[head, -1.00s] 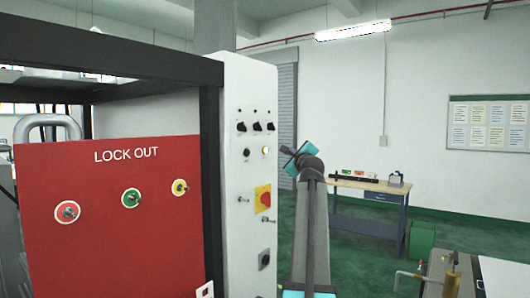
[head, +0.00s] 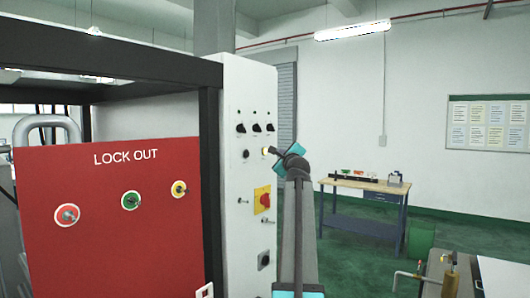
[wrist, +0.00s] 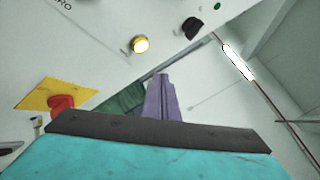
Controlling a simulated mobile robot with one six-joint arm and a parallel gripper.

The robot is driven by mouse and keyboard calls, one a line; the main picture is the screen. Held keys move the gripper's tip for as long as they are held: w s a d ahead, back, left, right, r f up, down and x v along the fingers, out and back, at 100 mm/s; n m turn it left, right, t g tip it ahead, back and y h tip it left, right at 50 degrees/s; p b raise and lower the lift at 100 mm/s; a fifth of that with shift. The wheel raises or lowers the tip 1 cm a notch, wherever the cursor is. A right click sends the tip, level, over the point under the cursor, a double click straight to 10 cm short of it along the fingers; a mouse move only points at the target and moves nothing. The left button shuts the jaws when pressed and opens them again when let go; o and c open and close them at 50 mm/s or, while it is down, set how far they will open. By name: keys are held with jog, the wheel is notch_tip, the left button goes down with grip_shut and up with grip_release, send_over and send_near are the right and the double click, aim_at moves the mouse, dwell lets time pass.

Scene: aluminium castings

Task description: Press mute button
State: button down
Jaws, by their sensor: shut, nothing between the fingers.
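A white control panel (head: 238,215) stands right of the red board. Labels are too small to read, so I cannot tell from text which is the mute button. My gripper (head: 271,151) is shut and empty, its tip close to the lit button's right side. In the wrist view the lit button (wrist: 140,44) is fully visible, up and left of my shut fingers (wrist: 161,78), with a gap showing in that picture. I see no contact.
Black knobs (head: 256,127) sit above the buttons. The red LOCK OUT board (head: 110,240) is at left. A workbench (head: 365,185) stands far behind, with open floor before it.

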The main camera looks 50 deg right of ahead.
aim_at(265, 151)
jog(key=shift+w+p, duration=0.9)
jog(key=shift+w, duration=1.3)
dwell(0.5)
jog(key=shift+w+p, duration=0.45)
jog(key=shift+p, duration=0.05)
jog(key=shift+w+p, duration=0.35)
jog(key=shift+w, duration=0.1)
dwell(0.9)
jog(key=shift+s, duration=0.85)
dwell(0.4)
